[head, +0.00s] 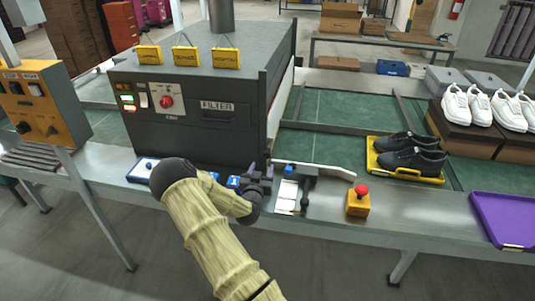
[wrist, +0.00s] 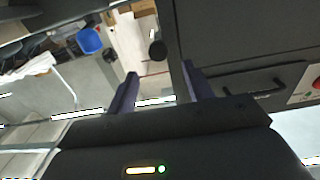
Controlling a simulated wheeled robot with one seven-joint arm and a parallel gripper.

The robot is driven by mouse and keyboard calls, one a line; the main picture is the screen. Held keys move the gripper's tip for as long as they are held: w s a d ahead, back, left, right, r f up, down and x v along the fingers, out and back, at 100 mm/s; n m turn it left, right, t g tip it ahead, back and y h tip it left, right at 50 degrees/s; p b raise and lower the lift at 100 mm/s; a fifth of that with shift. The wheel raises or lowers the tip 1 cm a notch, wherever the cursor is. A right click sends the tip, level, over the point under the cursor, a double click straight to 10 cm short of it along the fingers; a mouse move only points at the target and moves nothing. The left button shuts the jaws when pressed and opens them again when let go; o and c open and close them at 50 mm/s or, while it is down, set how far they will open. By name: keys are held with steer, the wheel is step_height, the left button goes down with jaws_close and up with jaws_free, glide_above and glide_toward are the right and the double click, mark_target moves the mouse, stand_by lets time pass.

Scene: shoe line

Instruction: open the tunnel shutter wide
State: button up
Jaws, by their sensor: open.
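The tunnel is a dark grey box (head: 190,119) marked FILTER, standing over the green belt. My gripper (head: 262,172) is low at the tunnel's front right corner. In the wrist view its two purple fingers (wrist: 160,88) are apart with nothing held between them. A dark edge (wrist: 175,45) of the tunnel and a round black knob (wrist: 157,50) show beyond the fingertips; I cannot tell what the knob belongs to.
A black clamp-like part (head: 308,183) and white cards (head: 287,196) lie right of my gripper. An orange box with a red button (head: 358,202) stands on the front ledge. Black shoes (head: 412,152) sit on a yellow tray (head: 383,168). A purple tray (head: 503,220) is at far right.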

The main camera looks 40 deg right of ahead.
mark_target(266, 155)
steer(key=p+x, duration=0.1)
steer(key=x, duration=0.8)
steer(key=shift+d, duration=0.15)
jaws_close()
